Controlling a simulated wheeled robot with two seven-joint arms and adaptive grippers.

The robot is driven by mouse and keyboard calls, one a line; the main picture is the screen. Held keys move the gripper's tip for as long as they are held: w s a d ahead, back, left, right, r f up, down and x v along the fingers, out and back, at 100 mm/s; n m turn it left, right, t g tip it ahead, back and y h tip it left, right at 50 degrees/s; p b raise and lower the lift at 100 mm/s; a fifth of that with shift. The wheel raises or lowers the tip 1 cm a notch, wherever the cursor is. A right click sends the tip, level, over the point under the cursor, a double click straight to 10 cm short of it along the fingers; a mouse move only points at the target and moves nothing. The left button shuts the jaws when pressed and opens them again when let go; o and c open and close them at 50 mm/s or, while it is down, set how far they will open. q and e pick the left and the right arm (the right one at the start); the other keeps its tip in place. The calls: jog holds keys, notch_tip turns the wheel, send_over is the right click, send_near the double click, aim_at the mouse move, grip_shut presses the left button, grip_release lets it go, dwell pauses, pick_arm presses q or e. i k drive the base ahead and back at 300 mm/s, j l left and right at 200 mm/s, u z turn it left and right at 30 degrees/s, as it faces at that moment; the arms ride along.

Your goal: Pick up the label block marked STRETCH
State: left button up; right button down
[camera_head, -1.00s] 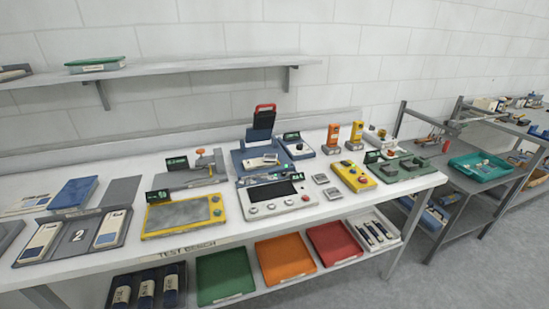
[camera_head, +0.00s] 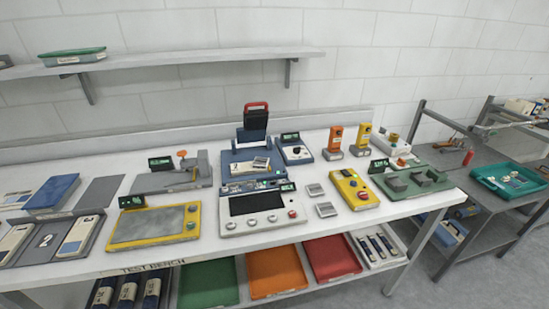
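No block on which I can read STRETCH shows; the markings are too small. Neither of my grippers is in view.
A blue station with a red-handled top (camera_head: 255,116) stands mid-bench. Orange and yellow upright devices (camera_head: 335,138) stand behind the yellow box. Green, orange and red trays (camera_head: 332,256) sit below. A grey side table holds a teal tray (camera_head: 512,183). A wall shelf (camera_head: 180,60) runs above.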

aim_at(258, 162)
jog(key=i+l, duration=0.5)
jog(key=l, duration=0.2)
jog(key=i+l+z, duration=0.15)
jog(key=i+l, duration=0.35)
jog(key=l, duration=0.2)
